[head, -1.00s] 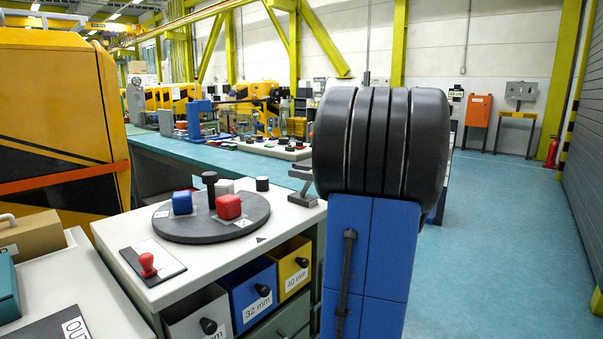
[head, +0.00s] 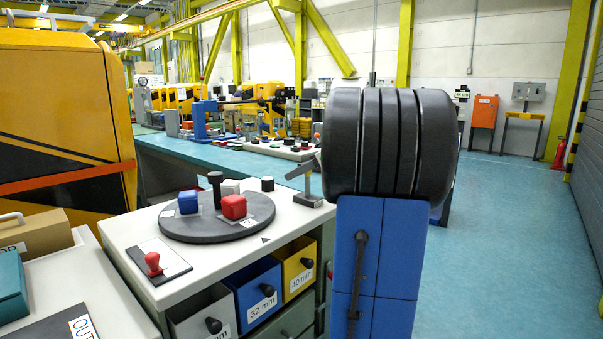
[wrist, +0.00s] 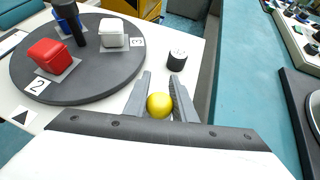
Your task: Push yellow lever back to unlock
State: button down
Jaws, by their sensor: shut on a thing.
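In the wrist view my gripper (wrist: 159,80) points down over the white tabletop, its two grey fingers on either side of a round yellow knob (wrist: 159,105). It is shut on this knob of the yellow lever. The lever's shaft below the knob is hidden in this view. In the head view my large black arm joint hides most of the gripper. A grey part and a small dark stand (head: 308,200) show just left of that joint, at the table's right edge; the knob itself is not visible there.
A dark turntable (head: 217,225) carries a red block (head: 233,206), a blue block (head: 188,202), a white block and a black post. A short black cylinder (wrist: 177,60) stands near the gripper. A red-knobbed plate (head: 153,262) lies at the front left. Blue floor is open at right.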

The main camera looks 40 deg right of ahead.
jog(key=w+g, duration=0.1)
jog(key=w+f+g, duration=0.1)
jog(key=g, duration=0.1)
jog(key=shift+a+f+h, duration=0.1)
jog(key=shift+f+h, duration=0.1)
jog(key=shift+h, duration=0.1)
jog(key=shift+w+f+m+g, duration=0.45)
jog(key=shift+f+g, duration=0.2)
jog(key=shift+g, duration=0.55)
jog(key=c, duration=1.5)
grip_release()
jog(key=shift+o, duration=0.2)
jog(key=v, duration=1.7)
jog(key=shift+r, duration=0.2)
jog(key=shift+a, duration=0.1)
